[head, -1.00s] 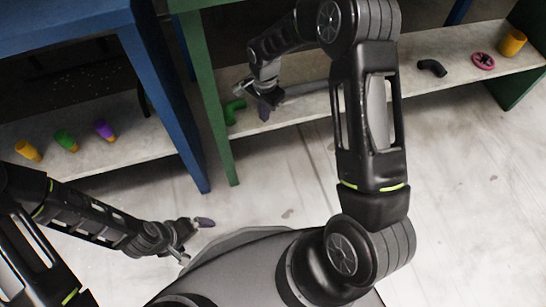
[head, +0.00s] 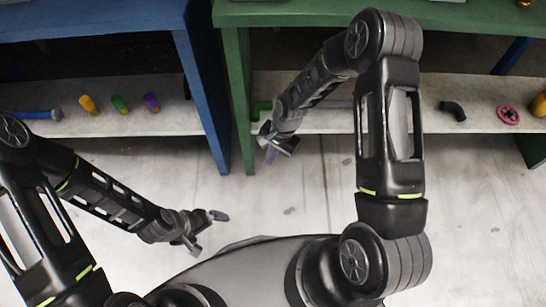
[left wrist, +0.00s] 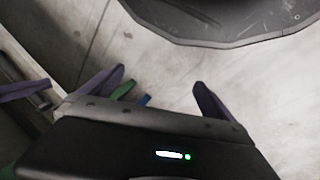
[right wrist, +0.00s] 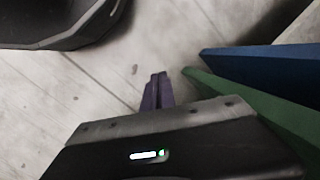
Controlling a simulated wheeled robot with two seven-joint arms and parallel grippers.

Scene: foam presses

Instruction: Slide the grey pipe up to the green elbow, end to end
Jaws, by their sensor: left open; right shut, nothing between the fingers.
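The green elbow (head: 262,108) lies on the low shelf under the green table, just right of the table's left leg. A grey pipe (head: 341,104) lies on the same shelf to its right, partly hidden behind my right arm. That arm covers the stretch between them, so I cannot tell whether their ends touch. My right gripper (head: 270,152) is shut and empty, in front of the shelf edge below the elbow; its fingers also show together in the right wrist view (right wrist: 157,92). My left gripper (head: 208,229) is open and empty above the floor, well away from the shelf.
A black elbow (head: 453,111), a pink wheel (head: 508,115) and a yellow piece (head: 538,105) lie farther right on the shelf. The blue table's leg (head: 203,100) stands left of the green leg (head: 240,100). Open floor (head: 300,190) lies before the shelf.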

